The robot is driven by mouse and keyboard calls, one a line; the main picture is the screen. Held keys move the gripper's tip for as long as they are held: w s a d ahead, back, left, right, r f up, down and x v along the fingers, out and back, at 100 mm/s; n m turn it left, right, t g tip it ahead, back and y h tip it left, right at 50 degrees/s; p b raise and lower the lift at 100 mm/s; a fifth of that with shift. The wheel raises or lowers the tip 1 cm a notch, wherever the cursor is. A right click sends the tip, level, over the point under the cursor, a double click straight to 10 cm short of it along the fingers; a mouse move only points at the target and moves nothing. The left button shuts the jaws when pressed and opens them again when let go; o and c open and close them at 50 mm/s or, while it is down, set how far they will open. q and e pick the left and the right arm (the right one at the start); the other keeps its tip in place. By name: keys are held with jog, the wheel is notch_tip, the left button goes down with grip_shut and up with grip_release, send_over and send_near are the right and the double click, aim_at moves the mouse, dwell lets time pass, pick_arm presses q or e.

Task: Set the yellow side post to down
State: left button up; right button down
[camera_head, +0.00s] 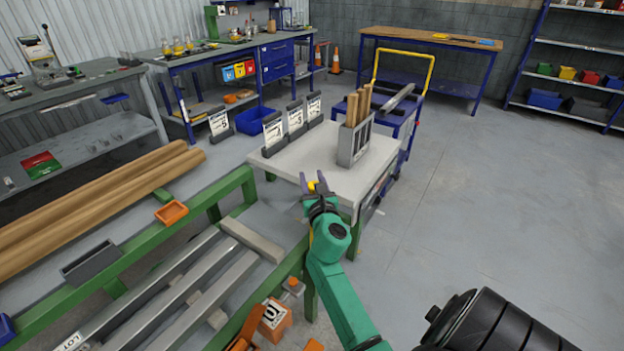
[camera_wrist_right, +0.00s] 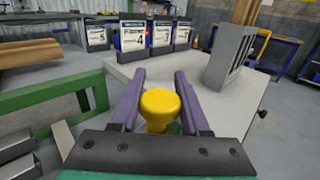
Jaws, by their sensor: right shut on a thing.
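The yellow side post (camera_wrist_right: 160,104) has a round knob-like top and stands at the near edge of the white-topped table (camera_wrist_right: 135,75). In the right wrist view it sits between the two purple fingers of my right gripper (camera_wrist_right: 160,92). In the head view my right gripper (camera_head: 315,186) is at the table's near corner, with a bit of the yellow post (camera_head: 312,185) showing between its fingers. The gripper is shut on the post. The post's lower part is hidden by the gripper. My left gripper is not in view.
A grey holder (camera_head: 352,145) with wooden sticks stands on the white table, and several sign cards (camera_head: 296,118) line its far-left edge. A green-framed rack (camera_head: 130,255) with metal bars and wooden poles lies to the left. The floor (camera_head: 480,200) to the right is clear.

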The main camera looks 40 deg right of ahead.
aim_at(312, 230)
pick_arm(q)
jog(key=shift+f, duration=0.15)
pick_arm(e)
jog(key=shift+f, duration=0.25)
pick_arm(q)
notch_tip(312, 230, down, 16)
jog(key=b, duration=1.6)
pick_arm(e)
notch_tip(312, 230, down, 19)
jog(key=b, duration=0.2)
jog(key=shift+f+b, duration=0.2)
jog(key=shift+b, duration=0.1)
jog(key=shift+f, duration=0.1)
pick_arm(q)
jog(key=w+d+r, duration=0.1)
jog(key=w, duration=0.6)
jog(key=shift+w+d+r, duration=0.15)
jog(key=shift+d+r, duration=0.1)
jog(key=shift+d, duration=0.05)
pick_arm(e)
jog(key=shift+f, duration=0.1)
jog(key=shift+a, duration=0.1)
jog(key=shift+c, duration=1.9)
grip_release()
jog(key=shift+s+f, duration=0.1)
jog(key=shift+r, duration=0.2)
